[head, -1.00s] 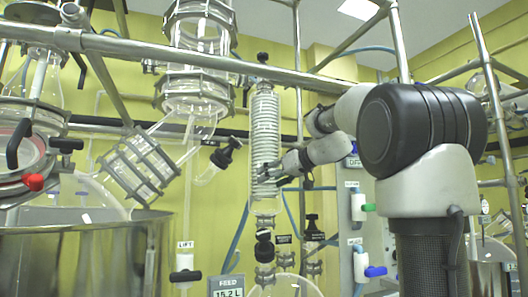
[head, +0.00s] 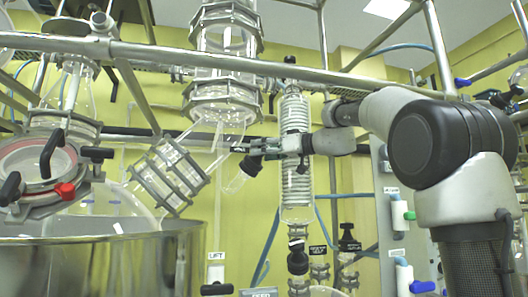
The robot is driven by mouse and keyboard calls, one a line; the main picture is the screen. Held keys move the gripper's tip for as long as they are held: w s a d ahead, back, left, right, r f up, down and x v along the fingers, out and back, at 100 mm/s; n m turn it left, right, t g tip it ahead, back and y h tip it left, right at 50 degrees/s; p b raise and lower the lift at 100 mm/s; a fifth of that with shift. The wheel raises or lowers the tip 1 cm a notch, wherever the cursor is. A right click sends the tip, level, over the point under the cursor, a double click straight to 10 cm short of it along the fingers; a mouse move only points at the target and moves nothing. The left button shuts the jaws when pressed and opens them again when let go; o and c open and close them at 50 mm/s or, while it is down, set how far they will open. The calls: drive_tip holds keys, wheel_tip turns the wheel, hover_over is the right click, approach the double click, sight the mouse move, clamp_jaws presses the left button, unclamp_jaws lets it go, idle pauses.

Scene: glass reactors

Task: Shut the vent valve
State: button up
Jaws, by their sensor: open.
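My gripper (head: 250,148) reaches left across the front of the coiled glass condenser (head: 296,187), its fingers apart. Its fingertips are close to a black-handled valve (head: 252,165) on a short, slanting glass stub (head: 237,181) below the large glass vessel. I cannot tell whether the fingers touch the handle, because they overlap it in this view. A small dark label beside the fingertips is too small to read surely. No readable label shows which valve is the vent valve, and the handle's exact angle is unclear.
A steel rail (head: 300,71) crosses above my gripper. The flanged glass vessel (head: 223,65) and a caged glass joint (head: 168,175) stand at left, above a steel pot (head: 120,270). Another black valve (head: 297,257) hangs under the condenser.

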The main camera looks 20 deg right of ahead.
drive_tip(key=shift+a, duration=0.1)
drive_tip(key=c, duration=1.1)
drive_tip(key=shift+o, duration=0.2)
drive_tip(key=shift+m+h, duration=0.3)
drive_tip(key=m+t+h, duration=0.2)
drive_tip(key=m, duration=0.1)
drive_tip(key=shift+a+m, duration=0.15)
drive_tip(key=shift+m, duration=0.25)
drive_tip(key=m+t+h, duration=0.1)
drive_tip(key=m+h, duration=0.2)
drive_tip(key=m, duration=0.1)
drive_tip(key=shift+w+m+g+h, duration=0.1)
drive_tip(key=shift+m+g+h, duration=0.4)
drive_tip(key=shift+m+h, duration=3)
drive_tip(key=shift+f+m+y, duration=0.1)
drive_tip(key=shift+m+y, duration=0.2)
drive_tip(key=shift+m, duration=0.3)
